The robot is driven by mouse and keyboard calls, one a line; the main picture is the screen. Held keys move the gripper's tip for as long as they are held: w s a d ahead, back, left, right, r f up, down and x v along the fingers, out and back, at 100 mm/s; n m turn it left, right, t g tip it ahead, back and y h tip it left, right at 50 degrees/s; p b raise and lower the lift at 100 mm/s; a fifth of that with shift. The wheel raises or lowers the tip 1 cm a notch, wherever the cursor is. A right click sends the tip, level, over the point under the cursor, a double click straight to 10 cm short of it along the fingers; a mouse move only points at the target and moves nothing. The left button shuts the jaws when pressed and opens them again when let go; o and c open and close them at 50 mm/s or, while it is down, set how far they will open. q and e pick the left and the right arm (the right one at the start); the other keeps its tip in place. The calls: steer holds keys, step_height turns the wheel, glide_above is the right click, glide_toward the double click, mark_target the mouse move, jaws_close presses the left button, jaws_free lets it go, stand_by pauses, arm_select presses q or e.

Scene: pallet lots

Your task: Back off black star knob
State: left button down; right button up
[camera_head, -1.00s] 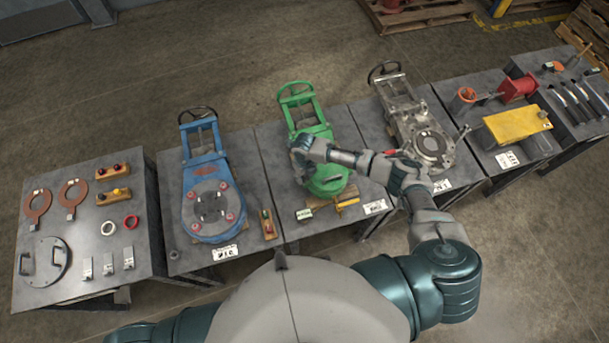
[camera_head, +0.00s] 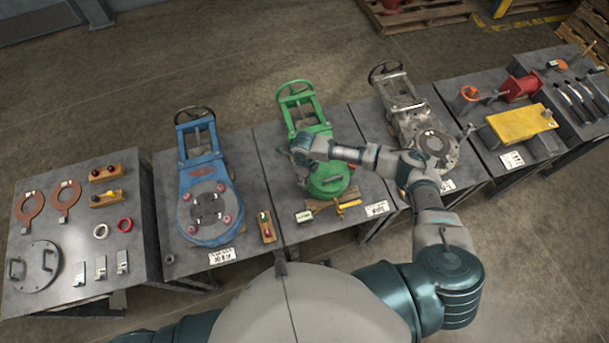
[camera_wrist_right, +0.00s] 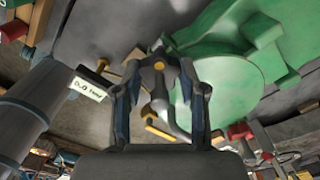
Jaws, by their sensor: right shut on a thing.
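The green valve (camera_head: 328,184) lies on a grey table, with its frame and handwheel toward the back. My right gripper (camera_head: 301,154) is at the left side of its body, and the gripper and wrist cover that spot in the head view. In the right wrist view my right gripper (camera_wrist_right: 159,62) has its fingertips together on a small dark grey piece beside the green body (camera_wrist_right: 222,85). The black star knob appears to be this piece, but its star shape is mostly hidden by the fingers. My left gripper is out of view.
A blue valve (camera_head: 207,205) lies on the table to the left, a bare metal valve (camera_head: 412,112) to the right. A wood block and yellow tool (camera_head: 347,205) lie in front of the green valve. The left table (camera_head: 140,255) holds rings and a round cover.

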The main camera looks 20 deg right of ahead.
steer(key=shift+w+r, duration=0.15)
steer(key=shift+w, duration=0.05)
steer(key=o, duration=1.2)
steer(key=shift+c, duration=0.2)
steer(key=shift+s, duration=0.1)
step_height(320, 180, up, 12)
steer(key=shift+f, duration=0.2)
